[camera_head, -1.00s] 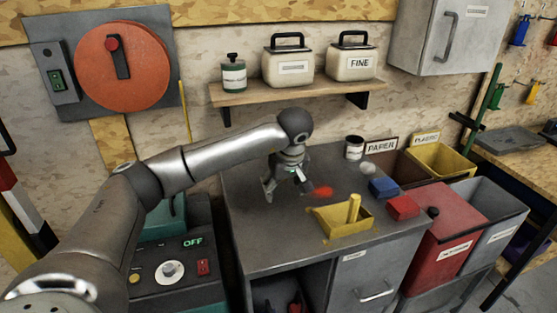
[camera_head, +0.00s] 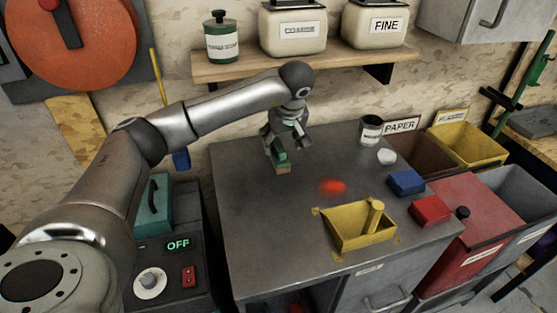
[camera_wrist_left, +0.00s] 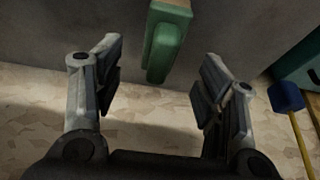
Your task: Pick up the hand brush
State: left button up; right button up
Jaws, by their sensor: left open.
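The hand brush (camera_head: 279,157), a green block with a tan underside, is on the grey bench top near its back left part, partly hidden by my left gripper (camera_head: 288,140). In the left wrist view, the green brush (camera_wrist_left: 166,42) shows between and ahead of the two fingers of the left gripper (camera_wrist_left: 162,65). The fingers are spread wide, with a gap on each side of the brush. My right gripper is not in view.
A yellow tray (camera_head: 345,238) with an upright peg stands on the bench (camera_head: 255,225). A shelf (camera_head: 300,67) is above.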

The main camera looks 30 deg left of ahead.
aim_at(280, 148)
pick_arm(q)
jog(key=shift+b+x, duration=0.3)
jog(key=shift+x, duration=0.7)
jog(key=shift+a+f+b, duration=0.1)
jog(key=shift+f+b, duration=0.4)
jog(key=shift+b, duration=0.15)
jog(key=b+x, duration=0.3)
jog(key=x, duration=0.1)
jog(key=shift+a+r, duration=0.1)
jog(key=shift+r, duration=0.1)
jog(key=c, duration=1.1)
jog(key=shift+r, duration=0.1)
jog(key=shift+c, duration=0.2)
